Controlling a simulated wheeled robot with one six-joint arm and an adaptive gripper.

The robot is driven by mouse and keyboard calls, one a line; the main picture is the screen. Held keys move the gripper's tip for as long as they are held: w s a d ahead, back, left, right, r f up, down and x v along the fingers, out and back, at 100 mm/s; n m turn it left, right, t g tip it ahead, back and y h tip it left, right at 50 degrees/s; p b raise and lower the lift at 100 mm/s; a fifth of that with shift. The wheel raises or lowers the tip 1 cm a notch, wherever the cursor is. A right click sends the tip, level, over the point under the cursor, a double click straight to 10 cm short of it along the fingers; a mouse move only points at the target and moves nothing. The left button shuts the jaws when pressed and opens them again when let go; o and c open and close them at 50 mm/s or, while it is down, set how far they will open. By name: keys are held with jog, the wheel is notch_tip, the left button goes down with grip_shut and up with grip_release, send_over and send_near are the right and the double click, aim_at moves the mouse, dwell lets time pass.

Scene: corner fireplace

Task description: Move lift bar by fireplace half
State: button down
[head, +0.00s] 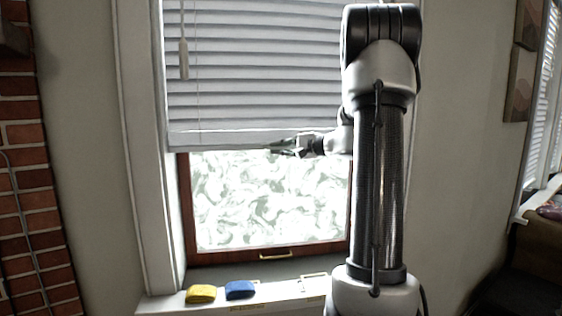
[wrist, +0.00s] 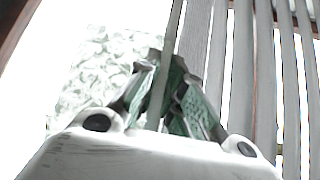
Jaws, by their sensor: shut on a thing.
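The lift bar (head: 215,139) is the pale bottom rail of the grey slatted blind (head: 250,75), which covers the upper part of the window. The bar hangs about level, roughly mid-window, with bright patterned glass below it. My gripper (head: 278,148) is at the bar's lower edge, right of its middle. In the wrist view the fingers of my gripper (wrist: 165,95) are closed on a thin strip of the lift bar (wrist: 173,40) that runs between them. The blind's slats (wrist: 260,70) show to the right there. The exact contact at the fingertips is partly hidden.
A pull cord with a tassel (head: 183,58) hangs at the blind's left. A yellow block (head: 201,294) and a blue block (head: 240,289) lie on the sill below. The brick fireplace (head: 35,200) stands at the far left. The window's wooden frame (head: 188,215) borders the glass.

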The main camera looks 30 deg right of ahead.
jog(key=shift+r, duration=0.25)
jog(key=c, duration=1.5)
grip_release()
jog(key=shift+w, duration=0.1)
jog(key=shift+f, duration=0.1)
jog(key=v, duration=1.2)
